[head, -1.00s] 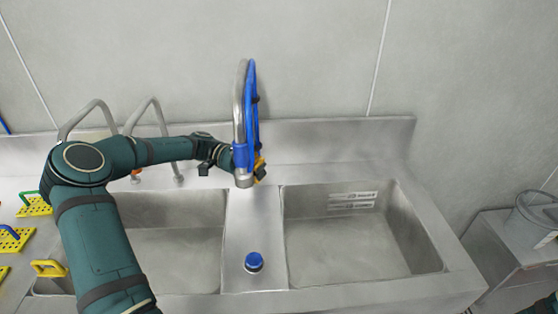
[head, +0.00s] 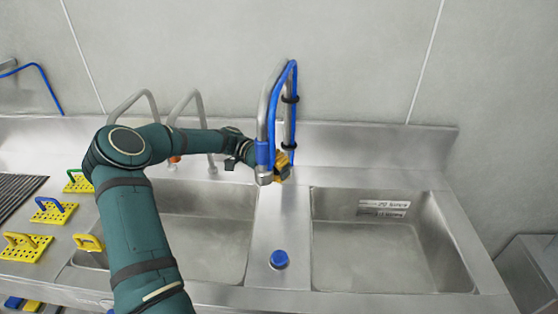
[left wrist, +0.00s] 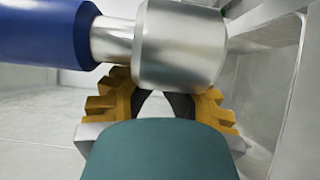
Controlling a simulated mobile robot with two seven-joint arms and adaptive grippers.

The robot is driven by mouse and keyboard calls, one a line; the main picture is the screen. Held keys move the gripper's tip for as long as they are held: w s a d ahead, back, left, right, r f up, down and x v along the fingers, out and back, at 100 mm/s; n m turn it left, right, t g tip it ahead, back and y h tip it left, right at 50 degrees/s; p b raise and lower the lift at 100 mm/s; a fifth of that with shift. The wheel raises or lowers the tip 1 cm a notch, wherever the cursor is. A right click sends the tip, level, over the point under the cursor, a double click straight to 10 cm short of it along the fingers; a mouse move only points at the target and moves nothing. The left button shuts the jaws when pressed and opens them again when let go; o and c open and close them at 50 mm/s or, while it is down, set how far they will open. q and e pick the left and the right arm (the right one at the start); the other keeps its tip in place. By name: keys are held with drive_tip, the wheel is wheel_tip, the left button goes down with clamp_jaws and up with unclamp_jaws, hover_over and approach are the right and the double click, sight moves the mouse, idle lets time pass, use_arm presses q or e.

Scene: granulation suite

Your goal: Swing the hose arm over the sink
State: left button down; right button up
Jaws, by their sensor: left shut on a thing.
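The hose arm (head: 268,115) is a bent steel pipe with a blue hose along it. It rises behind the sink, and its nozzle end hangs above the divider between the two basins, close to the left basin (head: 205,235). My left gripper (head: 283,168), with yellow fingers, is shut on the hose arm near its lower end. In the left wrist view the steel nozzle (left wrist: 180,45) and a blue sleeve (left wrist: 45,35) lie across the yellow fingers (left wrist: 162,92), hiding part of the grip. My right gripper is out of view.
The right basin (head: 390,250) is empty, with labels on its back wall. A blue knob (head: 279,259) stands on the divider. Two steel gooseneck pipes (head: 186,100) rise behind the left basin. Several yellow perforated holders (head: 52,210) lie on the left counter.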

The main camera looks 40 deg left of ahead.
use_arm(q)
drive_tip(key=w+a, duration=0.6)
drive_tip(key=shift+w+a, duration=0.4)
idle(0.7)
